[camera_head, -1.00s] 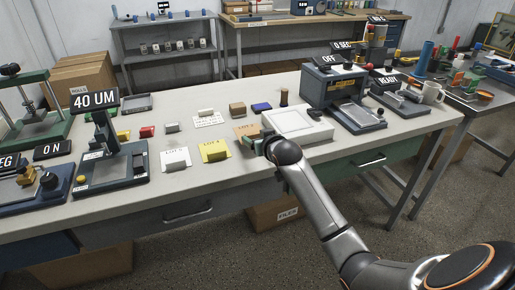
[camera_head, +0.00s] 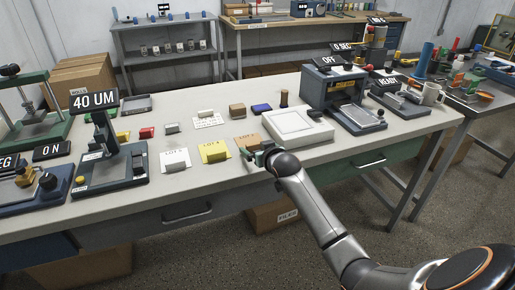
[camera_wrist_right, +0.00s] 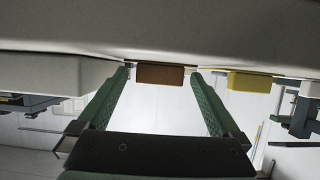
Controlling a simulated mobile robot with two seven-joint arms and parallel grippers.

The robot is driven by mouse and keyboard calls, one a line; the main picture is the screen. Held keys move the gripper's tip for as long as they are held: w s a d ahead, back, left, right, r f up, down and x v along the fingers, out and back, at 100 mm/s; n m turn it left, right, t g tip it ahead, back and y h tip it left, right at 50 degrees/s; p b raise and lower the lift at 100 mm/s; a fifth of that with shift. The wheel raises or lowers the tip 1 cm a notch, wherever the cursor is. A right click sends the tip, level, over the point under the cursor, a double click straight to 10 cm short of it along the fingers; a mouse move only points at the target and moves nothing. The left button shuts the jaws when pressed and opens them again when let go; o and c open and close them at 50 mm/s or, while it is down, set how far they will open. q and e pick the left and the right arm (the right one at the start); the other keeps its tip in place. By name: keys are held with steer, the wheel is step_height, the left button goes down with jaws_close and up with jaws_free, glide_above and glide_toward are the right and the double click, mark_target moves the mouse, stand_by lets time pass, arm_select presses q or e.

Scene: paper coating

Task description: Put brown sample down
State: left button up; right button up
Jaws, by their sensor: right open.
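The brown sample (camera_wrist_right: 160,73) shows as a brown block between and beyond my fingertips in the right wrist view. In the head view a brown card (camera_head: 246,140) lies on the bench beside the yellow one, and my gripper hides the block there. My right gripper (camera_head: 260,155) is at the front edge of that card, low over the bench. Its two green fingers are wide apart and empty in the right wrist view (camera_wrist_right: 160,82), with a gap between them and the block. My left gripper is not in view.
A yellow block on a yellow card (camera_head: 214,150) and a white card (camera_head: 175,158) lie to the left. A white box-like device (camera_head: 297,127) stands just right of the gripper. The coater labelled 40 UM (camera_head: 110,168) stands farther left.

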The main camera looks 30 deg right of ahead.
steer(key=shift+r, duration=0.25)
steer(key=p+v, duration=0.2)
steer(key=v, duration=0.9)
steer(key=s+a+f+n+g+y, duration=0.1)
steer(key=s+a+f+n+y, duration=0.1)
steer(key=s+a+f, duration=0.5)
steer(key=s+a+f+n+g+y, duration=0.1)
steer(key=s+a+f, duration=0.35)
steer(key=f, duration=0.55)
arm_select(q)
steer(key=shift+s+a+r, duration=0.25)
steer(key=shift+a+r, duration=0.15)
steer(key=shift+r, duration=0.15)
arm_select(e)
steer(key=s+a+f+n+g+y, duration=0.1)
steer(key=s+a+f, duration=0.3)
steer(key=s+a, duration=0.1)
steer(key=s+a+f+y, duration=0.1)
steer(key=s+a+f, duration=0.3)
steer(key=s, duration=0.4)
steer(key=shift+a+n+g+y, duration=0.3)
steer(key=shift+a+n+g, duration=0.1)
steer(key=shift+a, duration=0.25)
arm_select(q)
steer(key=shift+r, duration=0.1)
arm_select(e)
steer(key=shift+w, duration=0.1)
